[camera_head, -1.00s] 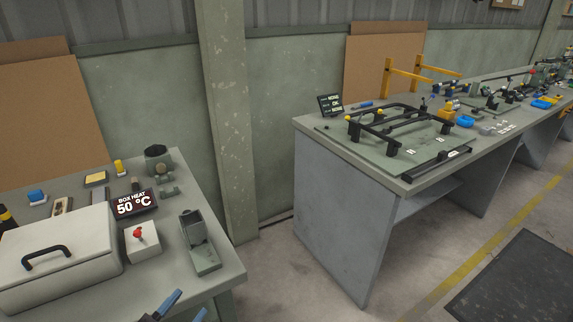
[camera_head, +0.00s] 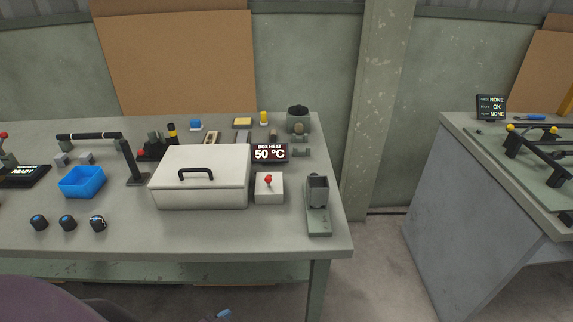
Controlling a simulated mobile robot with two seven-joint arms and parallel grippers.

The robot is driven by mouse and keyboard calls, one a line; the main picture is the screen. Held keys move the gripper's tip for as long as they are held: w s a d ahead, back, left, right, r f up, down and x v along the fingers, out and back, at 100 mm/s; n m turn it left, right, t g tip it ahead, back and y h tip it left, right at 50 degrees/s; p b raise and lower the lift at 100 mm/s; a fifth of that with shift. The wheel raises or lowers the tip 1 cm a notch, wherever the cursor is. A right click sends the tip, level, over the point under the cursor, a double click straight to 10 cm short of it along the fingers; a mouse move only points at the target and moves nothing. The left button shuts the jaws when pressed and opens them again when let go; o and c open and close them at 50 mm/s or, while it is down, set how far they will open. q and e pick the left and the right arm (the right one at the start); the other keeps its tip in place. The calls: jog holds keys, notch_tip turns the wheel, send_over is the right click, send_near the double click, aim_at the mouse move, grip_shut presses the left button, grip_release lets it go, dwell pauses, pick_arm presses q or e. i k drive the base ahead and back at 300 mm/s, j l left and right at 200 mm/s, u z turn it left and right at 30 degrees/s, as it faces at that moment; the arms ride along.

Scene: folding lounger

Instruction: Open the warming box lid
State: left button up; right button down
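The warming box (camera_head: 200,195) is a cream-white box on the left bench. Its lid (camera_head: 225,163) is shut and has a black arched handle (camera_head: 196,173) on it. The display (camera_head: 270,152) behind the box's right end reads "BOX HEAT 50 °C". A small white box with a red-knobbed switch (camera_head: 268,182) stands just right of the warming box. A blue tip, which seems to be of my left gripper (camera_head: 223,314), barely shows at the bottom edge, well below and apart from the box. Its opening is hidden. My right gripper is out of view.
A blue tray (camera_head: 82,182), a black-topped stand (camera_head: 135,165) and several dark knobs (camera_head: 67,223) are left of the box. A grey holder (camera_head: 318,205) stands at the bench's right end. The bench front (camera_head: 200,238) is clear. A second bench (camera_head: 470,190) stands right, across a gap.

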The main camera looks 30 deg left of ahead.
aim_at(197, 166)
jog(key=u, duration=1.45)
